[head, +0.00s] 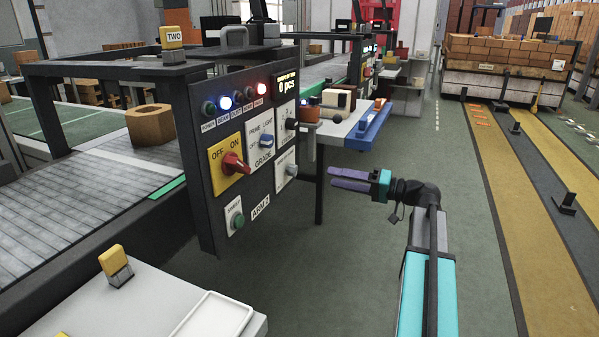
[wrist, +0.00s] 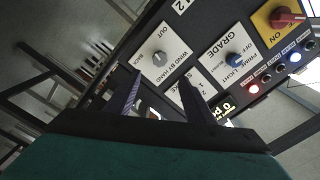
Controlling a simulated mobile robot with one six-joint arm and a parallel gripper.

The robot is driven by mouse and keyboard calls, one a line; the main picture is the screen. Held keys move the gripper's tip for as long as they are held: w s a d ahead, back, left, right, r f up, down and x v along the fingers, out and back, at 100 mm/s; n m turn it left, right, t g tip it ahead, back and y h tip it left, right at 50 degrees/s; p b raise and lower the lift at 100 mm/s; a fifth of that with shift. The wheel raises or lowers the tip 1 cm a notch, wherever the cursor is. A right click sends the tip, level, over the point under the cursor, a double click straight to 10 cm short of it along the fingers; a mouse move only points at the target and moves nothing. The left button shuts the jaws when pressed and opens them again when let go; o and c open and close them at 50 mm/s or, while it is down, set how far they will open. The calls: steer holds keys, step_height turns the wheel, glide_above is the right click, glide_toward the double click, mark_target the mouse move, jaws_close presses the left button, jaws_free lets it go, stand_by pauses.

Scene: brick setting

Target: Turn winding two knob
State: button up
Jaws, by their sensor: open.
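The winding knob (head: 291,170) is a grey round knob on a white plate at the lower right of the dark panel (head: 258,118). A yellow sign (head: 172,36) reading TWO stands above the panel. In the wrist view the winding knob (wrist: 160,58) sits on a plate labelled WIND BY HAND, with OUT and BACK marks, and the panel looks tilted. My gripper (head: 331,178) is open and empty, to the right of the panel and apart from the knob. In the wrist view its two dark fingers (wrist: 160,82) point toward the panel, with the knob just beyond and between them.
The panel also bears a red knob (head: 233,164), a blue grade knob (head: 266,140), a stroke knob (head: 291,124), a green button (head: 238,221) and a row of lamps. A side table (head: 345,133) with a blue edge stands behind. The green floor to the right is open.

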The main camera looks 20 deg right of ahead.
mark_target(296, 171)
steer(key=b+x, duration=0.3)
steer(key=x, duration=1)
steer(key=shift+w+a, duration=0.1)
steer(key=c, duration=1.1)
steer(key=shift+o, duration=0.2)
steer(key=shift+r+m+p, duration=0.1)
steer(key=shift+m+p, duration=0.3)
steer(key=shift+p, duration=0.2)
steer(key=m+p, duration=0.3)
steer(key=p, duration=0.2)
steer(key=m+p, duration=0.3)
steer(key=shift+p, duration=0.35)
steer(key=shift+f+m+p, duration=0.2)
steer(key=shift+m+p, duration=0.8)
steer(key=shift+p, duration=0.15)
steer(key=shift+f, duration=0.1)
